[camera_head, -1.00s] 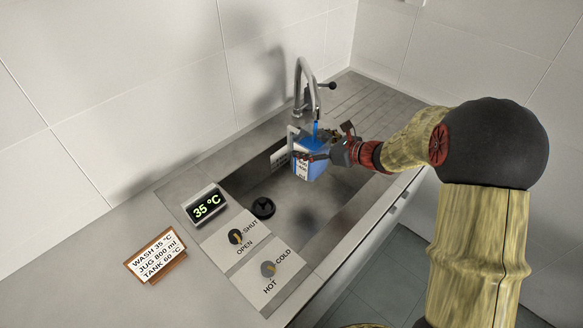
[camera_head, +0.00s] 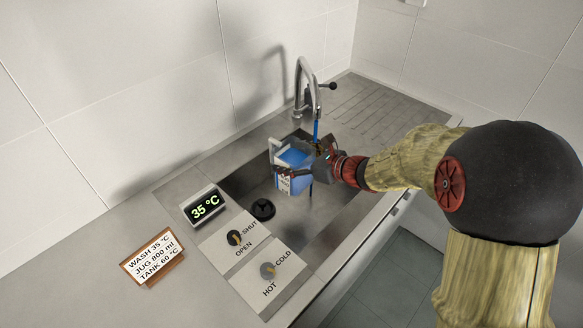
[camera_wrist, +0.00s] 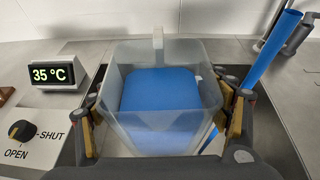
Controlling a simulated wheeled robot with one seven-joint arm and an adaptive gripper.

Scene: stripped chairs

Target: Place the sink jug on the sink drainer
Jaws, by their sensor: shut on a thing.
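The sink jug (camera_head: 293,166) is a clear, square jug with blue water in it, held upright over the sink basin. My gripper (camera_head: 300,172) is shut on the jug. In the wrist view the jug (camera_wrist: 160,120) sits between my two fingers (camera_wrist: 165,118), with its handle on the far side. The blue stream from the tap (camera_head: 305,75) falls beside the jug on its right, not into it. The sink drainer (camera_head: 375,108) is the grooved area at the back right, behind the tap, and is bare.
A display (camera_head: 203,206) reads 35 °C. Two knobs, SHUT/OPEN (camera_head: 234,238) and COLD/HOT (camera_head: 267,270), sit in front of the basin. A card (camera_head: 152,257) reads WASH 35 °C, JUG 800 ml, TANK 60 °C. A black plug (camera_head: 262,209) lies in the basin.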

